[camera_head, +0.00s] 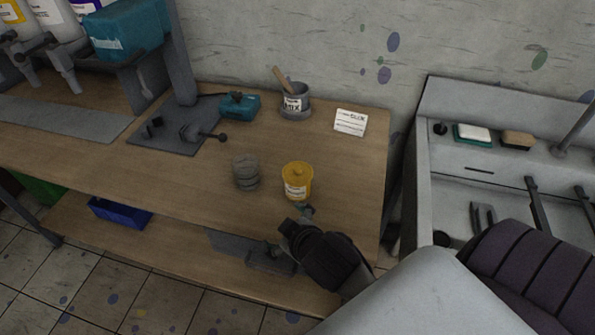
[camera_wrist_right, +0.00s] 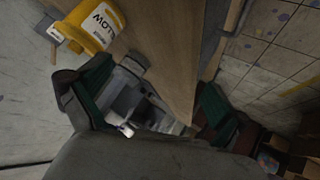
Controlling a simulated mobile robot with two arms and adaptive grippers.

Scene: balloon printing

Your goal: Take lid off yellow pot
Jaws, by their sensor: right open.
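The yellow pot (camera_head: 297,188) stands upright on the wooden workbench, with a white label on its front. Its yellow lid (camera_head: 297,169), with a small knob on top, sits on it. My right gripper (camera_head: 297,221) is open and empty, just in front of the pot and apart from it. In the right wrist view, the yellow pot (camera_wrist_right: 95,22) shows at the upper left, sideways and partly cut off by the top edge, beyond the open fingers (camera_wrist_right: 150,80). My left gripper is out of view.
A grey ribbed stack (camera_head: 246,173) stands close left of the pot. A grey mixing pot (camera_head: 294,100), a white card (camera_head: 350,122) and a teal device (camera_head: 239,105) stand further back. A sink (camera_head: 455,185) is at the right. The bench right of the pot is clear.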

